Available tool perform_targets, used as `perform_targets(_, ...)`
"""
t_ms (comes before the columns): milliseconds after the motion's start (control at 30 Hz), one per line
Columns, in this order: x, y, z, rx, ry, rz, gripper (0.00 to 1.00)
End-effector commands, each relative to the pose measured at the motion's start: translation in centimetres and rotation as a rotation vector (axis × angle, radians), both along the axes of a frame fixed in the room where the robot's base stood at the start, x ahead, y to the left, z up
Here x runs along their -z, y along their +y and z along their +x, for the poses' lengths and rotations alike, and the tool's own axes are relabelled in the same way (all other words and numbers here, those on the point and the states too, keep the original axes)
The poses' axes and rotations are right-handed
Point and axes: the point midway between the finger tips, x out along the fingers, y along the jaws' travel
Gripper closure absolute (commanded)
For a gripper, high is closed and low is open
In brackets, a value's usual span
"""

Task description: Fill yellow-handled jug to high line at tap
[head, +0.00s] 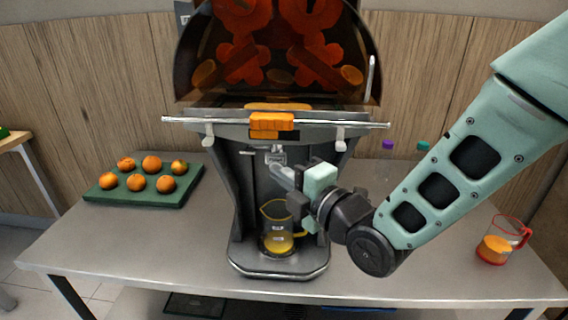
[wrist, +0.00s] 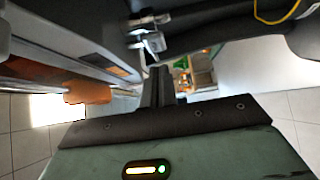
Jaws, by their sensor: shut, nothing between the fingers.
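The yellow-handled jug (head: 277,212) stands upright on the juicer's drip tray (head: 245,266) under the tap (head: 275,157). It is clear with a yellow rim, and yellow-orange juice fills its lower part; two small labels show, too small to read. Its yellow rim also shows in the wrist view (wrist: 277,20). My gripper (head: 280,174) is shut and empty, its fingertips beside the tap, above the jug. In the wrist view the metal tap (wrist: 150,38) lies just beyond my shut fingers (wrist: 158,70); I cannot tell whether they touch. My gripper hides part of the jug's handle side.
The orange juicer (head: 250,178) stands mid-table. A green tray (head: 110,196) with several oranges is at left. A red-handled jug (head: 495,250) with orange juice stands at right. Purple-capped (head: 386,146) and teal-capped (head: 423,146) bottles stand behind my arm. The front table strip is clear.

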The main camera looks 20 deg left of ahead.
Motion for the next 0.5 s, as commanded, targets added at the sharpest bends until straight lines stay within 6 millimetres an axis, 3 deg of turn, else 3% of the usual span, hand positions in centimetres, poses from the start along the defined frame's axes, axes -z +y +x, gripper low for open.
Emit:
perform_targets(200,0.0,0.4,2.0,0.000,0.001,0.001,1.00)
perform_targets(500,0.0,0.5,2.3,-0.001,0.001,-0.001,1.00)
